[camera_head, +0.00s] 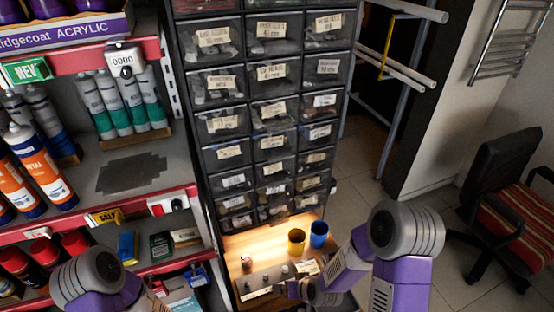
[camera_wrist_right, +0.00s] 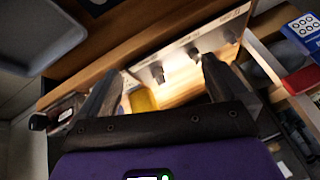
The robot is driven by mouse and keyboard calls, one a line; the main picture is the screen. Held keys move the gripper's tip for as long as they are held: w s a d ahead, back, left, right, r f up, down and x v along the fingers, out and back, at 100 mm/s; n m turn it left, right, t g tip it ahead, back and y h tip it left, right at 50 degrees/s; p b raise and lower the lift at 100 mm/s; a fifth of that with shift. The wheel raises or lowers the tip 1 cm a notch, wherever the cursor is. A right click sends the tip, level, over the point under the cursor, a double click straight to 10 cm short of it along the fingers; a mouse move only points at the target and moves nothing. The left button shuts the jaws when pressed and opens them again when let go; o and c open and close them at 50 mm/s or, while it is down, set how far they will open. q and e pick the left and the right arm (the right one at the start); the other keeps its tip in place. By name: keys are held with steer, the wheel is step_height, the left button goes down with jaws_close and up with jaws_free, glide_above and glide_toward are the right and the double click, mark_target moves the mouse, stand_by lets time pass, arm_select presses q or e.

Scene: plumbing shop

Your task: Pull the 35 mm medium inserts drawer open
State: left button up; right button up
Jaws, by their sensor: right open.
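A tall black drawer cabinet (camera_head: 246,95) with columns of clear-fronted drawers stands in the middle of the head view. Each drawer has a paper label, most too small to read, so I cannot tell for certain which is the 35 mm medium inserts drawer. The drawers in view look shut. My right gripper (camera_wrist_right: 165,68) is open and empty in the right wrist view, below the drawers near the lit wooden shelf. In the head view my right forearm partly hides it. Only my left arm shows at the lower left; its gripper is out of view.
A yellow cup (camera_head: 296,241) and a blue cup (camera_head: 319,234) stand on the wooden shelf (camera_head: 252,240). Left is a red-edged shop rack (camera_head: 140,192) with cans and tubes. Right are pipe racks (camera_head: 393,70), a chair (camera_head: 505,180) and open tiled floor (camera_head: 352,160).

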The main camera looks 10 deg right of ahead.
steer(key=w+r+n+t, duration=0.2)
steer(key=w+r+t, duration=0.45)
steer(key=r, duration=0.65)
steer(key=n+t+b, duration=0.1)
steer(key=t+b, duration=0.1)
steer(key=t, duration=0.3)
glide_toward(280, 157)
arm_select(q)
step_height(280, 157, down, 3)
steer(key=shift+f+b, duration=0.1)
steer(key=shift+b, duration=0.25)
arm_select(e)
steer(key=w, duration=0.2)
steer(key=w+a, duration=0.1)
steer(key=w, duration=0.4)
steer(key=shift+w+a+f, duration=0.15)
steer(key=shift+w+f, duration=0.05)
steer(key=shift+w, duration=0.15)
steer(key=shift+c, duration=0.3)
